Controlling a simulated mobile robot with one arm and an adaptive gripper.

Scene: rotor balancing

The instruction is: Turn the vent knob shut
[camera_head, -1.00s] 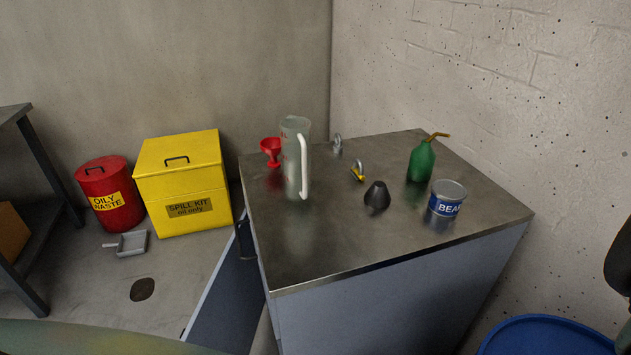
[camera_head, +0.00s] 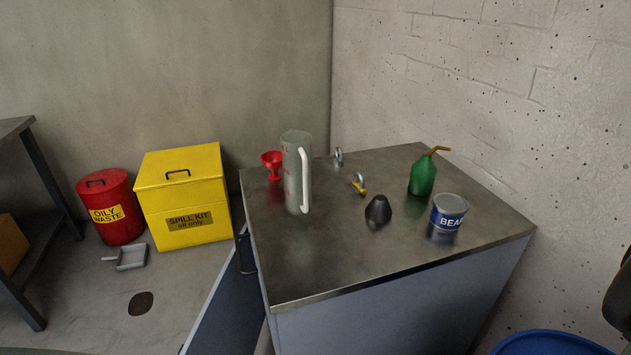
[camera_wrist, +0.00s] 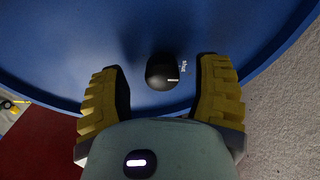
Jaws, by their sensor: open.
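The vent knob (camera_wrist: 160,72) is a small round black knob on the blue drum top (camera_wrist: 60,50) in the wrist view. A short white line marks its lower right part. A small label (camera_wrist: 184,69) beside its right side seems to read "shut", partly hard to make out. My gripper (camera_wrist: 162,66) is open, with one yellow-and-black finger left of the knob and one right of it. Both fingers look apart from the knob; their height over it is hard to tell. In the head view only part of the blue drum (camera_head: 550,345) shows at the bottom right.
A metal-topped cabinet (camera_head: 300,260) with its door open stands left of the drum. It bears a jug (camera_head: 291,185), red funnel (camera_head: 273,162), green oil can (camera_head: 422,178), blue can (camera_head: 448,212) and black cone (camera_head: 378,210). The drum's raised rim (camera_wrist: 40,98) curves below the knob.

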